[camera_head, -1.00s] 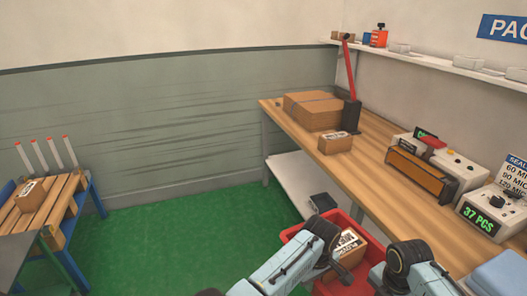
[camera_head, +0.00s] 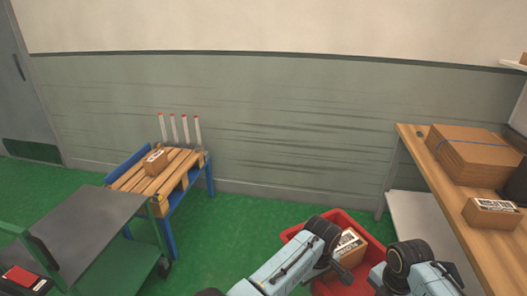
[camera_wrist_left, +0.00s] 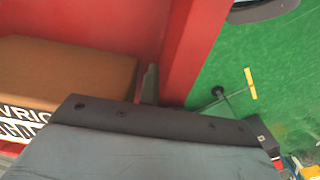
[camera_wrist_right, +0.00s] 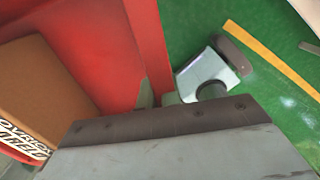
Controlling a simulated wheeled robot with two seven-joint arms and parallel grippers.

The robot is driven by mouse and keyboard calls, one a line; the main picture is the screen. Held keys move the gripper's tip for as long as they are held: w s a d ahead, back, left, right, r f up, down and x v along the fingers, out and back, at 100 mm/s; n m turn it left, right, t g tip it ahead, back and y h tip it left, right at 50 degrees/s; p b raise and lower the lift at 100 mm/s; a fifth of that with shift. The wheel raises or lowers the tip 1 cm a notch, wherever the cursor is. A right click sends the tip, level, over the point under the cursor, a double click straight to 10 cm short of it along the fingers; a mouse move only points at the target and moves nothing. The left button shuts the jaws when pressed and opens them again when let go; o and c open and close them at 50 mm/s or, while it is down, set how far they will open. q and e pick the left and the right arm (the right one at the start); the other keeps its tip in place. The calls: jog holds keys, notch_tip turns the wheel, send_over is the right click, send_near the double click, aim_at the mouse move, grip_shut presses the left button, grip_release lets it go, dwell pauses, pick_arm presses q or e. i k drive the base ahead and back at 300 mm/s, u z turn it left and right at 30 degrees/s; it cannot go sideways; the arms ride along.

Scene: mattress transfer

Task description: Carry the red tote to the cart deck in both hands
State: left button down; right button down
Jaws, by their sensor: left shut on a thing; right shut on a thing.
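The red tote (camera_head: 373,219) is in the lower middle of the head view, in front of me, with a labelled brown box (camera_head: 347,246) inside. My left gripper (camera_head: 325,250) is at its near left side; in the left wrist view its jaws (camera_wrist_left: 150,85) are shut on the tote's red wall (camera_wrist_left: 185,50). My right gripper is at the near right, its tip hidden behind the arm in the head view; in the right wrist view its jaws (camera_wrist_right: 157,92) are shut on the wall (camera_wrist_right: 148,40). The cart's grey deck (camera_head: 85,228) is at the left, apart from the tote, and looks bare.
A slatted wooden stand with blue legs (camera_head: 170,220) holds a small box (camera_head: 156,161) behind the cart. A wooden bench (camera_head: 440,180) with cartons (camera_head: 468,152) stands at the right. Green floor (camera_head: 235,220) is clear between cart and tote.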

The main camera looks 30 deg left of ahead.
aim_at(79, 223)
jog(key=u, duration=0.45)
jog(key=i, duration=0.95)
jog(key=u, duration=0.9)
jog(key=i, duration=1.05)
jog(key=u, duration=0.95)
jog(key=i, duration=0.75)
jog(key=u, duration=0.85)
jog(key=i, duration=0.35)
jog(key=u, duration=0.3)
